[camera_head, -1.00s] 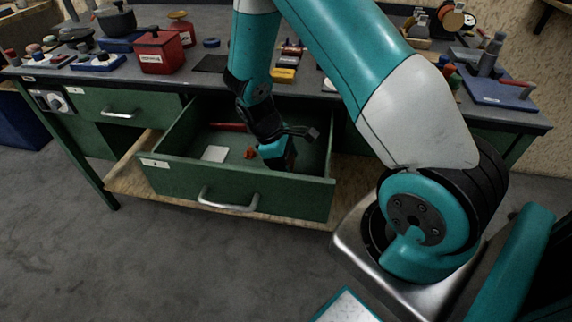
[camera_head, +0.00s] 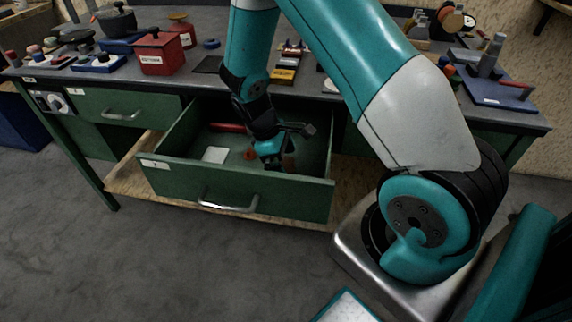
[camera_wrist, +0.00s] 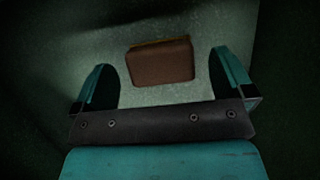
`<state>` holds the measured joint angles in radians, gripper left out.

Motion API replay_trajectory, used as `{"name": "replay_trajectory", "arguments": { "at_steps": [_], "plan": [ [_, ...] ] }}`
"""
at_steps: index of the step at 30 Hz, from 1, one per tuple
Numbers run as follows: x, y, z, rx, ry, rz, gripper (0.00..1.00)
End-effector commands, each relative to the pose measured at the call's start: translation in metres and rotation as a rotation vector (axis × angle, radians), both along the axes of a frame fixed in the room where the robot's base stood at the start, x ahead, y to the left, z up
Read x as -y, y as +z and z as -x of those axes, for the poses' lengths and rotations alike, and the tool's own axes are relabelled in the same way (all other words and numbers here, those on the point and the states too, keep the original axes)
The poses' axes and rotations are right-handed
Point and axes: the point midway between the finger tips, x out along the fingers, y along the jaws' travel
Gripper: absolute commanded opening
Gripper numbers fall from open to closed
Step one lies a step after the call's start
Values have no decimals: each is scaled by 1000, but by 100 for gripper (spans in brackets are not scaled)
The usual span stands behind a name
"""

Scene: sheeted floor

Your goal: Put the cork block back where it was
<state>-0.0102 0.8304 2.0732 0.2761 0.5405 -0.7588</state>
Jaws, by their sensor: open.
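A brown block (camera_wrist: 160,66), which I take for the cork block, lies on the pale drawer floor in the wrist view. It sits ahead of and between my two teal fingers, with a gap on each side. My gripper (camera_head: 272,158) is open and reaches down into the open green drawer (camera_head: 240,190).
Drawer walls stand close around my gripper. The bench top (camera_head: 209,64) above carries a red tin (camera_head: 160,55) and several other items.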

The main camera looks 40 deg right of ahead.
Motion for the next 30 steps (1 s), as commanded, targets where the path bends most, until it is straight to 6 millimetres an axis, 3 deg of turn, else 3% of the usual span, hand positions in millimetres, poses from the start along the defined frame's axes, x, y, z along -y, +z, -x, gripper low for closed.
{"name": "replay_trajectory", "arguments": {
  "at_steps": [9, 17, 20, 25, 30],
  "plan": [
    [-17, 66, -22, 6, 1, 1, 100],
    [-26, 94, -29, 9, -1, -5, 100],
    [-41, 114, -25, 51, -8, -40, 100],
    [-98, 175, 10, 188, -36, -192, 100],
    [-157, 231, 77, 283, -71, -389, 100]
  ]
}}
